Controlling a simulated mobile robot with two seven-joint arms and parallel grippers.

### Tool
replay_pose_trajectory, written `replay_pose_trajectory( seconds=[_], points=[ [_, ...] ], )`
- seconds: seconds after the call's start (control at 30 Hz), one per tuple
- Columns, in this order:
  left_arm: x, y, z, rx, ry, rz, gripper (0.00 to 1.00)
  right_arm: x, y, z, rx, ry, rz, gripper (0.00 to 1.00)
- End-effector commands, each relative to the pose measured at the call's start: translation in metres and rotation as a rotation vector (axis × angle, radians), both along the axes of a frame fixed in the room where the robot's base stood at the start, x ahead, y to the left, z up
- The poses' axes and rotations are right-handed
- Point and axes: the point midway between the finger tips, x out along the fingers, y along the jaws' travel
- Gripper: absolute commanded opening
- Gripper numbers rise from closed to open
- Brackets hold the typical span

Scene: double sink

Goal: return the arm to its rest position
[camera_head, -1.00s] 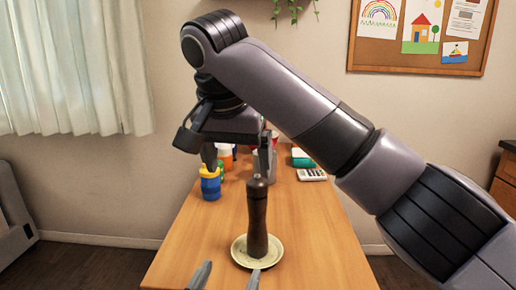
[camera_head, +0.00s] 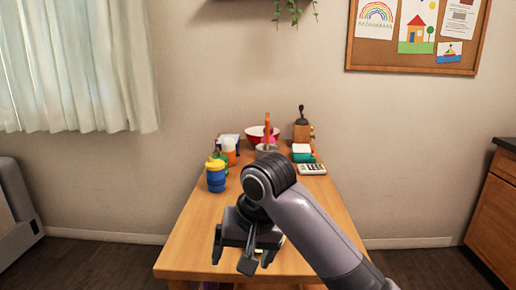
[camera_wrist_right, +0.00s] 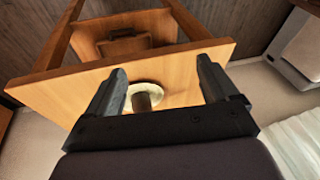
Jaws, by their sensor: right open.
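My right arm (camera_head: 315,232) comes in from the lower right of the head view and bends down over the front of the wooden table. Its gripper (camera_head: 243,258) points downward near the table's front edge, open. In the right wrist view, the gripper (camera_wrist_right: 162,70) has its two fingers apart with nothing held between them. Beyond them are the pale plate (camera_wrist_right: 157,88) and a dark upright thing (camera_wrist_right: 142,102), likely the brown mill, partly cut off by the gripper body. In the head view, my arm hides the mill and nearly all of the plate. My left gripper is out of view.
A cabinet (camera_head: 494,205) stands at right. Floor is free on both sides.

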Motion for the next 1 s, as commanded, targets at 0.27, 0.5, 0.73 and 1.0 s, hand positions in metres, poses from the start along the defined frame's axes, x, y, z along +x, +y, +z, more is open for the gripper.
replay_pose_trajectory(
  seconds=[0.27, 0.5, 0.73, 1.0],
  points=[
    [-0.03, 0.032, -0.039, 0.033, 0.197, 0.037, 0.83, -0.033, -0.031, -0.08, 0.099, 0.007, 0.048, 0.87],
    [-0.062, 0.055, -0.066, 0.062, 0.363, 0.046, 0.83, -0.072, -0.072, -0.137, 0.126, -0.014, 0.042, 0.87],
    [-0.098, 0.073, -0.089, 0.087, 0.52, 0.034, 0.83, -0.122, -0.122, -0.181, 0.091, -0.04, 0.018, 0.87],
    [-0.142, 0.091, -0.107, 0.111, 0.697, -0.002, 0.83, -0.193, -0.189, -0.211, -0.027, -0.065, 0.004, 0.87]
  ],
)
